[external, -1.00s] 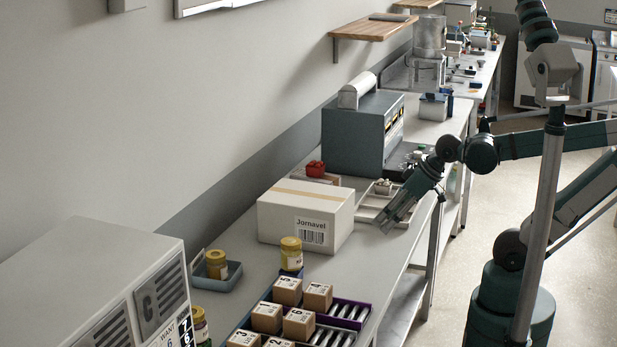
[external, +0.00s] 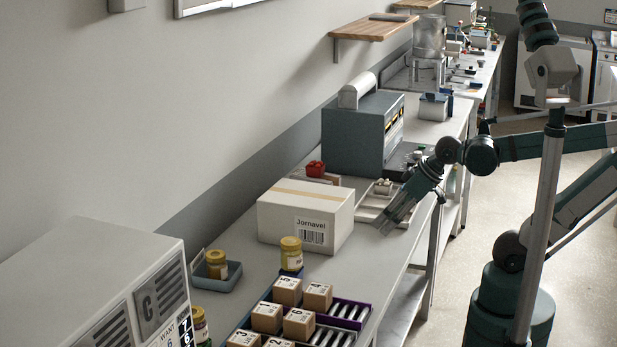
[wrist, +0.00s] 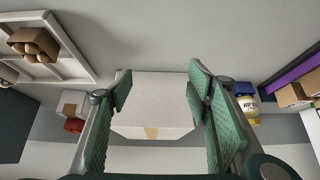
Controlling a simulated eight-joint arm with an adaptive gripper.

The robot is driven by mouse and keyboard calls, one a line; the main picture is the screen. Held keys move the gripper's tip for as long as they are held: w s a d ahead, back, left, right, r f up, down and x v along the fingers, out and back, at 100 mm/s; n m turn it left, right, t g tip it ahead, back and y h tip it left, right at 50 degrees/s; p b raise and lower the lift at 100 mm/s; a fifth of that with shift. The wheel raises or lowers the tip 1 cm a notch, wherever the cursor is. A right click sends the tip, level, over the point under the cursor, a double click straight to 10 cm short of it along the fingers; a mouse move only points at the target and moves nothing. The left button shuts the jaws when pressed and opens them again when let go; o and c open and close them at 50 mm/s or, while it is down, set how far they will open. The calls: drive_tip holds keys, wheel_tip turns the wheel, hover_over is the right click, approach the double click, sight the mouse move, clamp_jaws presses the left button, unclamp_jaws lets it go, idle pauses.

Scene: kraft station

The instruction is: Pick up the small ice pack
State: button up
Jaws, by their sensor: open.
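My gripper (external: 385,226) is open and empty, pointing down and left over the bench's front edge, to the right of the carton. In the wrist view its two green fingers (wrist: 160,92) are wide apart, with the pale carton (wrist: 155,118) beyond and between them. I cannot clearly pick out the small ice pack. A small blue piece (wrist: 242,88) lies beside a yellow-lidded jar in the wrist view. A blue patch (external: 291,273) also shows under that jar in the external view. I cannot tell whether either is the ice pack.
The Jornavel carton (external: 305,215) stands on the bench. A yellow-lidded jar (external: 291,253) and a purple crate (external: 345,312) with small boxes are nearer the camera. A pale divided tray (external: 372,207) and a grey machine (external: 352,137) are behind. Bare bench (external: 345,272) lies in front of the carton.

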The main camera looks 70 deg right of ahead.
drive_tip(key=c, duration=0.4)
drive_tip(key=shift+o, duration=0.2)
drive_tip(key=shift+d, duration=0.1)
drive_tip(key=w+d+r+m+g+h+p, duration=0.1)
drive_tip(key=w+d+m+g+h+p, duration=0.25)
drive_tip(key=d, duration=0.65)
drive_tip(key=w+d+r+m+t+p, duration=0.1)
drive_tip(key=w+d+m+p, duration=0.1)
drive_tip(key=d+m+p, duration=0.5)
drive_tip(key=s+d+f+m+g+h+p, duration=0.1)
drive_tip(key=d+m+g, duration=0.1)
drive_tip(key=d, duration=0.9)
drive_tip(key=s+d+f+m+g+h+p, duration=0.1)
drive_tip(key=d+m, duration=0.4)
drive_tip(key=d, duration=0.6)
drive_tip(key=shift+s+d+f+g+p, duration=0.25)
drive_tip(key=shift+s+g+p, duration=0.4)
drive_tip(key=shift+g, duration=0.2)
drive_tip(key=shift+m+h, duration=0.25)
